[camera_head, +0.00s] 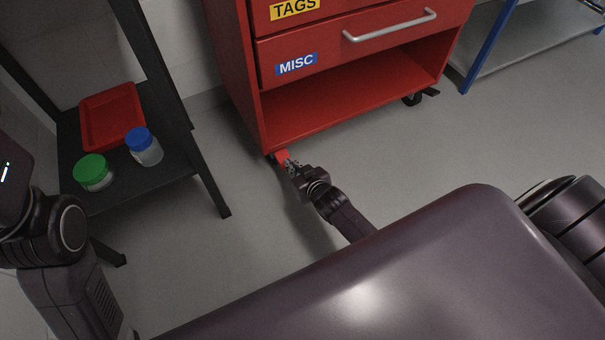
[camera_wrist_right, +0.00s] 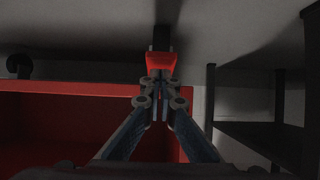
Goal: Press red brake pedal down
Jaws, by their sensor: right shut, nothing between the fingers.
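The red brake pedal (camera_head: 281,156) sticks out at the front left lower corner of the red cabinet (camera_head: 262,95), just above the floor. It shows as a red block in the right wrist view (camera_wrist_right: 160,62). My right gripper (camera_head: 290,165) is shut and empty, low at the pedal. In the right wrist view its fingertips (camera_wrist_right: 160,88) are together right at the pedal's near edge; I cannot tell whether they touch it. My left arm shows at the left edge of the head view, but its gripper is not in view.
The cabinet has drawers, an open lower shelf and a dark caster (camera_head: 412,99). At left, a dark shelf stand (camera_head: 130,190) holds a red tray (camera_head: 84,120), a green-lidded jar (camera_head: 93,172) and a blue-lidded jar (camera_head: 145,148). The floor (camera_head: 262,235) around my right gripper is clear.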

